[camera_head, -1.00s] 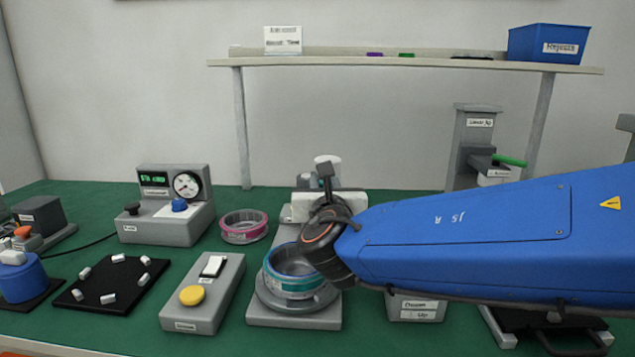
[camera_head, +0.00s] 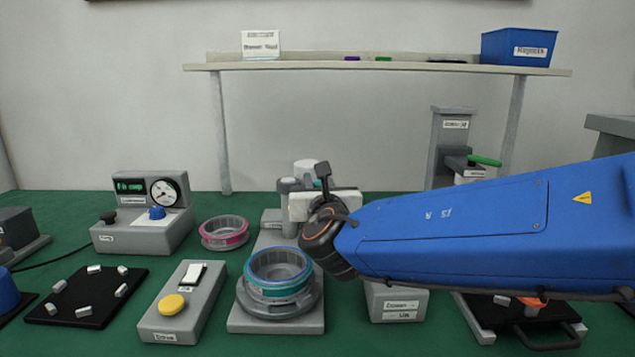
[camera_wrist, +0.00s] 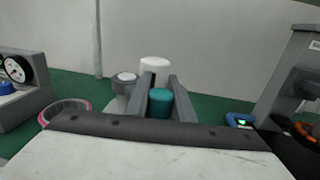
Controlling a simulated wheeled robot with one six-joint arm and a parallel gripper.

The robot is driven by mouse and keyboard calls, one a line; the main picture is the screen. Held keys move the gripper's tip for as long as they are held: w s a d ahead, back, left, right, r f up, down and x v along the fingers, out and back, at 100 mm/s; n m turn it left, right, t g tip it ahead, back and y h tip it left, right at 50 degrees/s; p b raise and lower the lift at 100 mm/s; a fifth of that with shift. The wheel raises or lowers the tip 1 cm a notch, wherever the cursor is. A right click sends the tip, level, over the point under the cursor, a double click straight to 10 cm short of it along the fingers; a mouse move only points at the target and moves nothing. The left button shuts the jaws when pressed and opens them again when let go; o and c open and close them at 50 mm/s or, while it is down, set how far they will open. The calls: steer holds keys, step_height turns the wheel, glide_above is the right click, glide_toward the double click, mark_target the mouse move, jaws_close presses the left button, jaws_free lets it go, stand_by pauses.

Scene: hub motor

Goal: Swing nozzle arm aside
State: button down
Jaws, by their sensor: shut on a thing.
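In the wrist view my gripper (camera_wrist: 162,84) has its two grey fingers on either side of a teal cylinder (camera_wrist: 160,103) and is shut on it. The teal cylinder looks like the grip of the nozzle arm; the rest of that arm is hidden. A grey post with a pale top (camera_wrist: 125,88) stands just left of the fingers and also shows in the head view (camera_head: 288,207).
A white-topped cylinder (camera_head: 306,172) stands behind my gripper. A pink ring (camera_head: 224,232) lies to the left. A box with a yellow button (camera_head: 172,304) stands left of the fixture. A labelled grey box (camera_head: 397,301) is below my arm. A tall grey stand (camera_head: 449,145) rises behind.

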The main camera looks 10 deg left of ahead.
steer(key=shift+a+r, duration=0.15)
stand_by(0.6)
steer(key=c, duration=1.5)
jaws_free()
steer(key=shift+c, duration=0.2)
steer(key=v, duration=1.7)
steer(key=shift+s, duration=0.15)
